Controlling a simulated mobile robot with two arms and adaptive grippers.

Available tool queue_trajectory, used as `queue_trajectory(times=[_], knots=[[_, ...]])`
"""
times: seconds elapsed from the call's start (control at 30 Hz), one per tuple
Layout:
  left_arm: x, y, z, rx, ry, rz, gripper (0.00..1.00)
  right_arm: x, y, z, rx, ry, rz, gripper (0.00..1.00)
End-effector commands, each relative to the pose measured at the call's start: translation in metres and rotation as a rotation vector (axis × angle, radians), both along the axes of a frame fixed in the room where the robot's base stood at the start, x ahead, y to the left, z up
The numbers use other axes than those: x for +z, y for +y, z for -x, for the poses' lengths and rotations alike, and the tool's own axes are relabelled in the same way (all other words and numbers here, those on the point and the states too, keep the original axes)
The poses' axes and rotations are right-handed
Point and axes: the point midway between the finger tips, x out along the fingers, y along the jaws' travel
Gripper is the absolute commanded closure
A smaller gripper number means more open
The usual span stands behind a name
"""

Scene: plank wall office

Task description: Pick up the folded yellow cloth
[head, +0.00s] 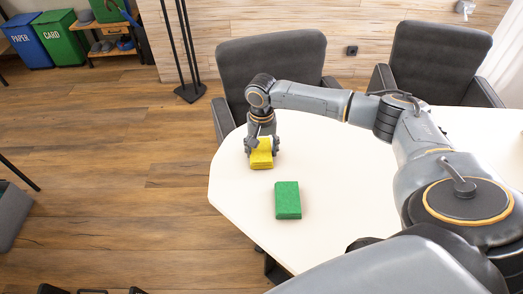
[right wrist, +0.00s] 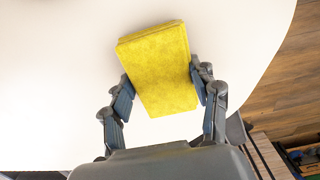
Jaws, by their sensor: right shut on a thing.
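The folded yellow cloth (head: 262,155) is at the far left part of the white table in the head view. My right gripper (head: 262,147) comes down on it from above. In the right wrist view the yellow cloth (right wrist: 158,65) sits between the two fingers of the right gripper (right wrist: 162,95), which touch its two long sides. The gripper is shut on it. Whether the cloth touches the table or is slightly above it, I cannot tell. My left gripper is not in view.
A folded green cloth (head: 287,200) lies on the white table (head: 235,190), nearer to me than the yellow one. Dark office chairs (head: 275,65) (head: 432,58) stand behind the table. The table's curved left edge is close to the yellow cloth.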

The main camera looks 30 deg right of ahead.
Motion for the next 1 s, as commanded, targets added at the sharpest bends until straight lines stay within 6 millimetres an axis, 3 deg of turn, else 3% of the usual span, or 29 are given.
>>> queue_trajectory(times=[0.2, 0.47, 0.7, 1.0], knots=[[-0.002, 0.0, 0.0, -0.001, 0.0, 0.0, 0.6, 0.029, 0.001, -0.001, 0.001, -0.005, -0.003, 0.66], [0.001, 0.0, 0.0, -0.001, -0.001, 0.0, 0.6, 0.088, 0.051, 0.009, 0.008, -0.007, -0.005, 0.66], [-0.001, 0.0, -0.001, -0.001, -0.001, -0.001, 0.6, 0.112, 0.107, 0.022, 0.006, -0.005, -0.004, 0.66], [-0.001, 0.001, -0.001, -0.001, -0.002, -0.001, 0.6, 0.125, 0.135, 0.03, 0.0, -0.003, -0.002, 0.66]])
